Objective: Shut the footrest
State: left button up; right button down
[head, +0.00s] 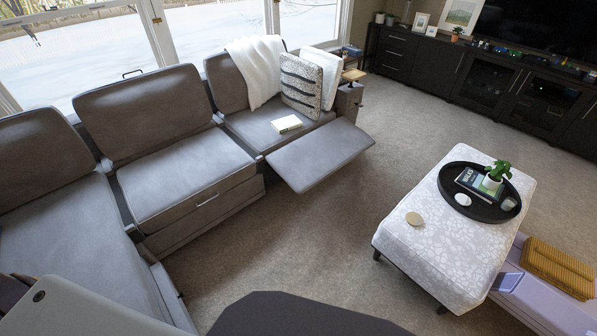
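The footrest (320,155) is a flat grey padded panel on the right seat of the grey sectional sofa (185,150). It is swung out and stands open, roughly level, in front of that seat, with clear space beneath its front edge. Neither of my grippers shows in the head view.
A white patterned ottoman (405,245) with a black tray (455,205) stands at right, beside a lavender bench (545,300) with a mustard cloth (560,268). Dark cabinets (500,85) line the back. Carpet (330,230) is free between the footrest and ottoman. A book (286,124) lies on the right seat.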

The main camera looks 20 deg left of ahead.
aim_at(304, 162)
jog(key=i+u, duration=0.4)
jog(key=i+l+u, duration=0.75)
jog(key=i, duration=0.15)
jog(key=j, duration=0.1)
